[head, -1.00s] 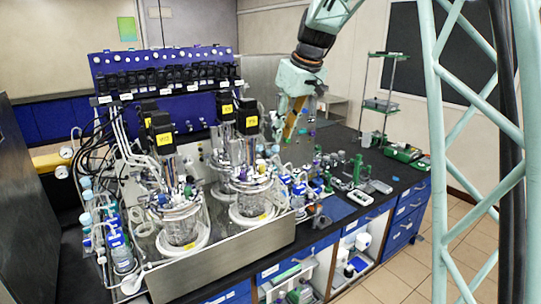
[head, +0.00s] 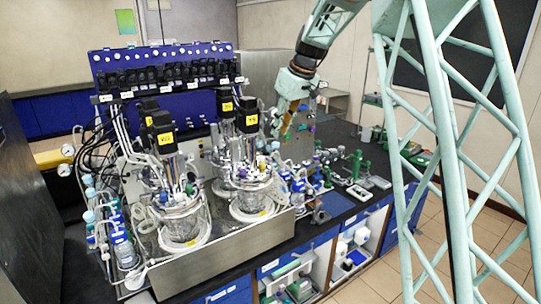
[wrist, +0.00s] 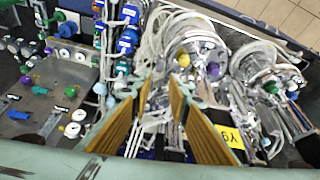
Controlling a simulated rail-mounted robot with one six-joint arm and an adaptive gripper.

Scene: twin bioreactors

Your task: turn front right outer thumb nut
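Two glass bioreactor vessels with metal head plates stand in a steel tray (head: 225,248): the left vessel (head: 182,222) and the right vessel (head: 253,198). In the wrist view the right vessel (wrist: 196,48) is ahead of the fingers and the other vessel (wrist: 268,72) is farther right. The thumb nuts are too small and crowded by tubing to single out. My gripper (head: 288,128) hangs above and to the right of the right vessel, apart from it. In the wrist view my gripper (wrist: 160,88) is open, with two tan finger pads and nothing held between them.
Black motors with yellow labels (head: 165,139) rise above the vessels. White tubing and blue-capped bottles (wrist: 127,38) crowd the space beside the right vessel. A grey panel with valves and knobs (wrist: 55,95) lies at left in the wrist view. Small instruments (head: 357,192) stand on the bench's right part.

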